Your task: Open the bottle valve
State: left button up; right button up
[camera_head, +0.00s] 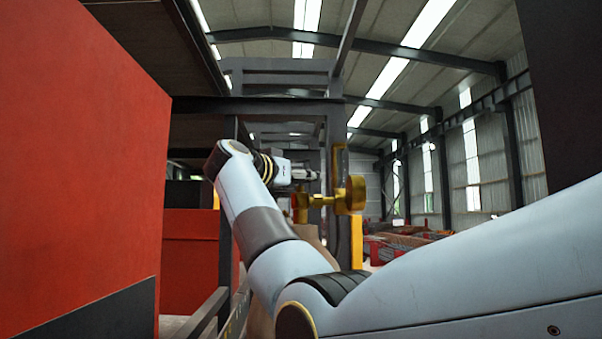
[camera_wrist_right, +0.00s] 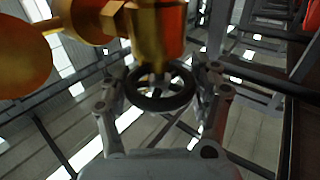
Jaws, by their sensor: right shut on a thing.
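The bottle valve shows as a brass fitting (camera_head: 330,199) in the head view, on top of a tan bottle (camera_head: 313,237) that is mostly hidden behind my arm. In the wrist view the brass valve body (camera_wrist_right: 157,30) fills the top. Its dark round handwheel (camera_wrist_right: 160,103) sits below the body, between my fingers. My right gripper (camera_wrist_right: 161,84) is shut on the handwheel, one finger on each side of its rim. In the head view my right gripper (camera_head: 305,175) is small, at the valve's upper left. My left gripper is not in view.
A large red panel (camera_head: 75,150) stands close on the left. A dark steel frame (camera_head: 335,120) rises behind the valve, with a yellow post (camera_head: 357,247) beside the bottle. Red racks (camera_head: 395,245) stand farther back on the right. A dark block (camera_head: 565,90) fills the upper right.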

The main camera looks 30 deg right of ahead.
jog(key=n+t+y+p, duration=0.1)
jog(key=t+p, duration=0.1)
jog(key=p, duration=0.1)
jog(key=n+t+y+p, duration=0.2)
jog(key=p, duration=0.1)
jog(key=n+t+y+p, duration=0.1)
jog(key=n+t+p, duration=0.1)
jog(key=p, duration=0.1)
jog(key=shift+r+t+y+p, duration=0.25)
jog(key=shift+t+y+p, duration=0.05)
jog(key=shift+t+p, duration=0.1)
jog(key=shift+f+n+t+y+p, duration=0.1)
jog(key=shift+n+t+y+p, duration=0.25)
jog(key=shift+n+t+y, duration=0.3)
jog(key=shift+f+n+t+y, duration=0.1)
jog(key=shift+n+t+y, duration=0.25)
jog(key=shift+n+y, duration=0.25)
jog(key=shift+y, duration=0.35)
jog(key=o, duration=1.2)
jog(key=shift+c, duration=0.2)
jog(key=shift+a, duration=0.15)
jog(key=v, duration=1.2)
jog(key=shift+f, duration=0.25)
